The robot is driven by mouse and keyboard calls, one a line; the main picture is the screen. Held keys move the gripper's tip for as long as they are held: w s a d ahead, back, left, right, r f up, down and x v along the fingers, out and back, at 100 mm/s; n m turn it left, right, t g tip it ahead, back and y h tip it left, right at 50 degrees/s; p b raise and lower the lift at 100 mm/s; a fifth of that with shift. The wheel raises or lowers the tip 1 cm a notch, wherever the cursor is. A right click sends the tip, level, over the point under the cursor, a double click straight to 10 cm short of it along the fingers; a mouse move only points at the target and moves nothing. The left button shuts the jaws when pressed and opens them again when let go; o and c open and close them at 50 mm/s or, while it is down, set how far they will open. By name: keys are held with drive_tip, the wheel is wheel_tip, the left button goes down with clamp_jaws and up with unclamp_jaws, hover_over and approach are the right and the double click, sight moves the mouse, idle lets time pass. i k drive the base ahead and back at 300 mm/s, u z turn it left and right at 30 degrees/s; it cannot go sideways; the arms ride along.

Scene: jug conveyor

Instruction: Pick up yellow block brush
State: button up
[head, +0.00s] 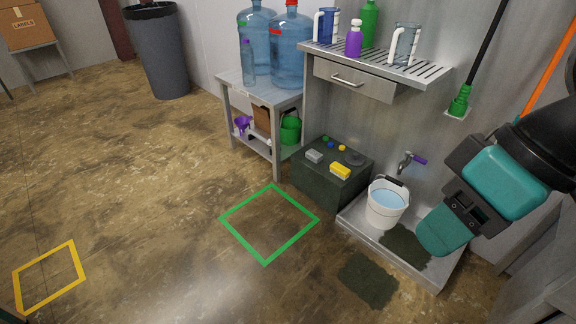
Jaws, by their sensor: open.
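A yellow block brush (341,171) lies on top of a dark green box (331,196) at centre right, near the front edge of its top. The fingers of my gripper do not show in the head view. Only teal and black links of my arm appear at the right, in front of the metal wash station and apart from the brush.
A grey block (314,156), small coloured knobs and a dark disc share the box top. A white bucket of water (386,204) stands right of it in a metal tray (433,284), under a purple-handled tap (410,161). A slatted shelf (378,62) overhangs.

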sight(341, 171)
drive_tip(key=u, duration=0.7)
drive_tip(key=i, duration=0.9)
drive_tip(key=u, duration=0.65)
drive_tip(key=i, duration=1.2)
drive_tip(key=z, duration=0.45)
drive_tip(key=i, duration=0.8)
drive_tip(key=z, duration=1.25)
drive_tip(key=i, duration=0.55)
drive_tip(key=z, duration=0.5)
